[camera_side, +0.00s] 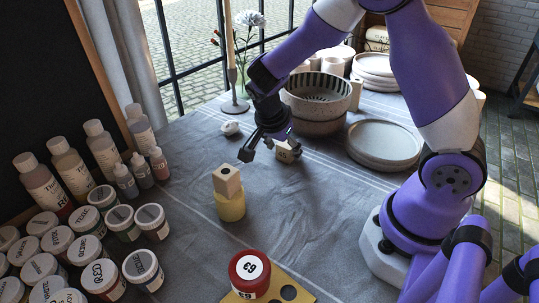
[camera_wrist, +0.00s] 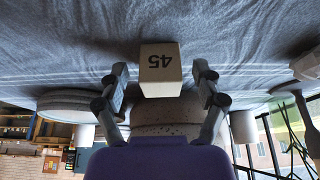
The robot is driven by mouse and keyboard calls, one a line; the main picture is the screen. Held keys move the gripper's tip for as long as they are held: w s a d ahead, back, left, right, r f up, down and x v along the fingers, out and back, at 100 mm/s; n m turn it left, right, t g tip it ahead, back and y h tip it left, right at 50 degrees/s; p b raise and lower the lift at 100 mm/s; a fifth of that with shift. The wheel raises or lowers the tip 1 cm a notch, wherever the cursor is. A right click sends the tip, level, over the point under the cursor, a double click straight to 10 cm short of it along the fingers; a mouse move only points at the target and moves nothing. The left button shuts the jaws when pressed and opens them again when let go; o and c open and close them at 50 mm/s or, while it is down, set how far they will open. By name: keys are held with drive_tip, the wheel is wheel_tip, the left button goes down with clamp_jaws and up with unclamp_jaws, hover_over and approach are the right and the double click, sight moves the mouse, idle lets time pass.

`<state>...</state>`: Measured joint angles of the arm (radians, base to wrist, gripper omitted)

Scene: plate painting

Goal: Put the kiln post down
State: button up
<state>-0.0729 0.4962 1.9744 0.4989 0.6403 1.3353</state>
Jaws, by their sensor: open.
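A pale block marked 45 (camera_side: 286,153), seemingly the kiln post, appears to rest on the grey cloth in front of the speckled bowls. It also shows in the wrist view (camera_wrist: 160,72), between the two fingers with a gap on each side. My gripper (camera_side: 266,150) is open and low over the cloth at the block; one finger shows left of the block in the side view. A second pale block (camera_side: 227,182) stands on a yellow cylinder (camera_side: 230,207), nearer the side camera. Part of the 45 block is hidden by the gripper in the side view.
Speckled bowls (camera_side: 318,105) are stacked just behind the block. Stacked plates (camera_side: 384,145) stand to the right. A candlestick (camera_side: 235,104) and a small white item (camera_side: 229,128) are to the left. Paint jars (camera_side: 142,269) fill the lower left. A red jar (camera_side: 249,272) stands at the front.

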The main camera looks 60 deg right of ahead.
drive_tip(key=v, duration=1.1)
drive_tip(key=s+a+r+n+t+y, duration=0.1)
drive_tip(key=s+r+n+t+y, duration=0.1)
drive_tip(key=s+n, duration=0.3)
drive_tip(key=s+a+r+n+t+y, duration=0.2)
drive_tip(key=s+n, duration=0.3)
drive_tip(key=n, duration=0.8)
drive_tip(key=shift+a+r+t+y, duration=0.2)
drive_tip(key=shift+r+t+y, duration=0.1)
drive_tip(key=shift+r+t, duration=0.55)
